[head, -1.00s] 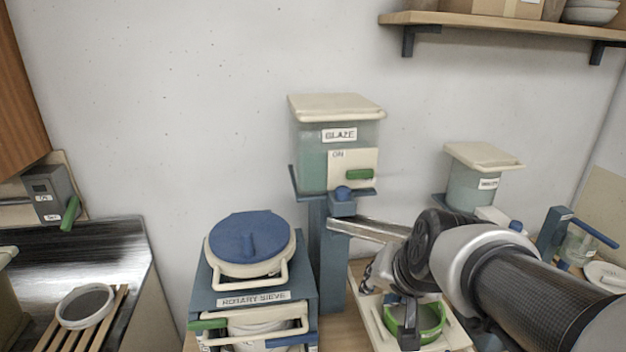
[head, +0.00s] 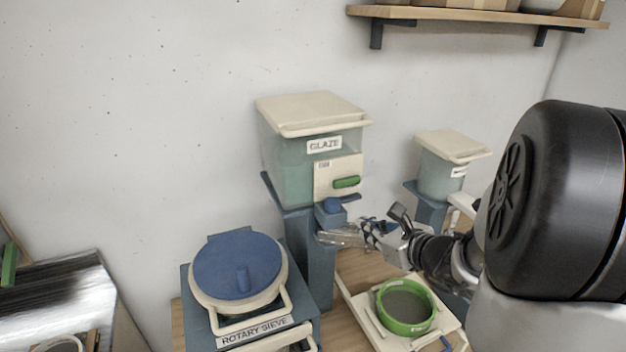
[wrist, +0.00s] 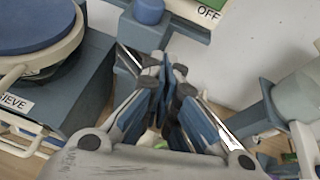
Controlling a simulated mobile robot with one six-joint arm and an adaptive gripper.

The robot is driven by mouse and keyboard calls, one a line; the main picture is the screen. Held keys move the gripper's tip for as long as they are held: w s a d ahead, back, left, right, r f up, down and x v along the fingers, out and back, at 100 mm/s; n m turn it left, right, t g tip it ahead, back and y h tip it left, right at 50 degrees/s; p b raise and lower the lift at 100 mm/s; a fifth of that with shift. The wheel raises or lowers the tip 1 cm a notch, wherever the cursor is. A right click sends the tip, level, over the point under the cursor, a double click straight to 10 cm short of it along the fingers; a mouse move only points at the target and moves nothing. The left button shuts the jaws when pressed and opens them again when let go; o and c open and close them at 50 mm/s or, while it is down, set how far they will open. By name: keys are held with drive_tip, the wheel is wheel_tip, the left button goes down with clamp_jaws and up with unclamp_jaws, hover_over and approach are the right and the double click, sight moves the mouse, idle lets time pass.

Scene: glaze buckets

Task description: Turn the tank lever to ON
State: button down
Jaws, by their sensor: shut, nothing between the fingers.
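The glaze tank (head: 288,160) stands on a blue post against the wall. Its pale lever plate (head: 325,176) has a small label at the upper left. The green lever (head: 347,182) lies nearly level across the plate, away from that label. In the wrist view, a bit of the green lever (wrist: 198,3) shows at the top edge, beside an OFF label (wrist: 208,12). My gripper (head: 364,227) is below and to the right of the lever, apart from it. It also shows in the wrist view (wrist: 165,65), fingers together and empty, below the blue knob (wrist: 149,10).
A metal chute (head: 338,238) sticks out under the tank, close to my fingers. The rotary sieve (head: 236,268) stands at the left. A green-rimmed sieve (head: 406,328) sits on a tray below. A second tank (head: 440,176) stands to the right.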

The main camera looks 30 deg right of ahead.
drive_tip(key=shift+d+r+m+t+h, duration=0.2)
drive_tip(key=shift+d+m+h, duration=0.1)
drive_tip(key=shift+d+m, duration=0.35)
drive_tip(key=shift+d+r+m+t+h, duration=0.2)
drive_tip(key=shift+d+m+h, duration=0.1)
drive_tip(key=shift+d+m, duration=0.3)
approach(351, 193)
drive_tip(key=x, duration=0.6)
drive_tip(key=shift+a+f, duration=0.1)
